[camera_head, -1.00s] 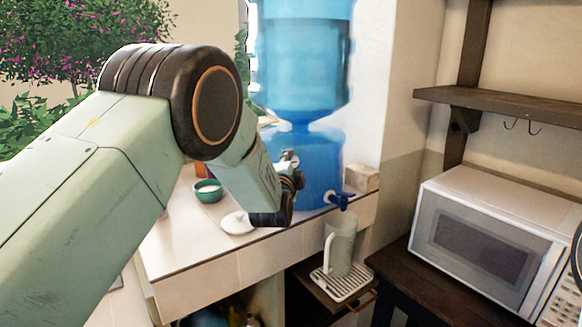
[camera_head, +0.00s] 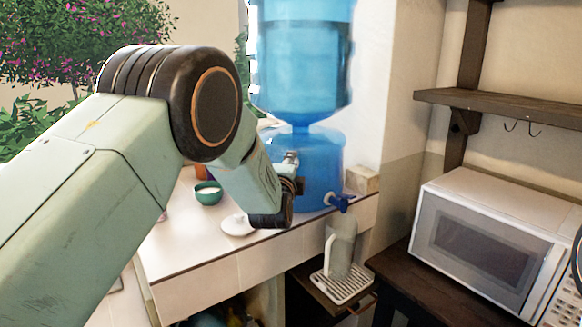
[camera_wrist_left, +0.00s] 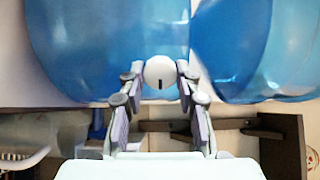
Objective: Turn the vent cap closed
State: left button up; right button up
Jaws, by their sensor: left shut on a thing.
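The vent cap (camera_wrist_left: 160,72) is a small white round knob with a short dark mark near its lower edge, on the blue water dispenser (camera_wrist_left: 100,40) close to the neck. My left gripper (camera_wrist_left: 157,80) has a finger on each side of the cap and is shut on it. In the head view my left gripper (camera_head: 291,161) is at the front left of the dispenser base (camera_head: 315,165), and the cap is hidden there. The dark mark stands roughly upright in the wrist view.
A blue tap (camera_head: 340,202) sticks out at the dispenser's lower right, above a pitcher (camera_head: 343,250) on a drip tray. A green bowl (camera_head: 208,193) and white lid-like piece (camera_head: 237,226) are on the counter. A microwave (camera_head: 490,235) is at right, below a shelf (camera_head: 500,104).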

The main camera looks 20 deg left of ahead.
pick_arm(q)
jog(key=o, duration=1.1)
jog(key=shift+o, duration=0.2)
jog(key=s+d, duration=0.1)
jog(key=s, duration=1.1)
jog(key=shift+d, duration=0.25)
